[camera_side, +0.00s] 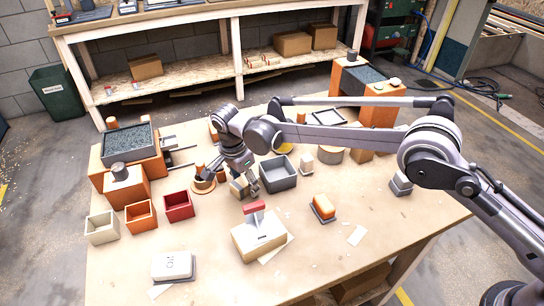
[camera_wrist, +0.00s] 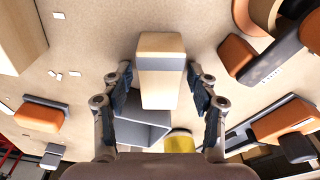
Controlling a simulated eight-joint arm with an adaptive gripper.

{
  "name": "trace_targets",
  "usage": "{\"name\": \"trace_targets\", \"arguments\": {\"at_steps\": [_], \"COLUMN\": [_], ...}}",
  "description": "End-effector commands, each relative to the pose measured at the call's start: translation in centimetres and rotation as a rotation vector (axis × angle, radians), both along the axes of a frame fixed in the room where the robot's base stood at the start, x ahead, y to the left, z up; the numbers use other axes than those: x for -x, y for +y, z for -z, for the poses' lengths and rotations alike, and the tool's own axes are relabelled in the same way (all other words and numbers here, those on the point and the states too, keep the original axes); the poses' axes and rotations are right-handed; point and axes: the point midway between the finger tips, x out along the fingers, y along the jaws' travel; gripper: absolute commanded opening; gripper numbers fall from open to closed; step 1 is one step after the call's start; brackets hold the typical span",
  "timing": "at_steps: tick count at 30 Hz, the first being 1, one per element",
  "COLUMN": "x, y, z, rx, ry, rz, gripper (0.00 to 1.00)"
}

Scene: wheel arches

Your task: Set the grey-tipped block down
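The grey-tipped block (camera_wrist: 160,88) is pale wood with a grey band near one end. In the wrist view it lies between the two dark fingertips of my gripper (camera_wrist: 160,72). The fingers are closed in around it, with a thin gap seeming to show on the left. In the side view, my gripper (camera_side: 249,189) points down over the middle of the table, with the block (camera_side: 237,188) at its fingers, partly hidden. Whether the block's underside touches the table is hidden.
A grey bin (camera_side: 278,174) stands close to the right of my gripper. A red-topped wooden box (camera_side: 258,240) is in front, and an orange block (camera_side: 323,206) lies to the right. Red (camera_side: 178,206), orange (camera_side: 140,215) and cream (camera_side: 102,228) bins stand left. The front right table is mostly clear.

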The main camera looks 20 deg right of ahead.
Motion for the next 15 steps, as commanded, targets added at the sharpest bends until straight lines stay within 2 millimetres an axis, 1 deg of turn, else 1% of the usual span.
{"name": "trace_targets", "arguments": {"at_steps": [5,8,11,15], "x": [0.0,0.0,0.1,0.3], "y": [0.0,0.1,0.3,0.7], "z": [-0.2,-1.0,-2.4,-5.2], "rx": [0.0,0.0,0.0,0.0], "ry": [0.0,0.0,0.0,0.0], "rz": [0.0,0.0,0.0,0.0], "gripper": [0.59,0.59,0.59,0.59]}}
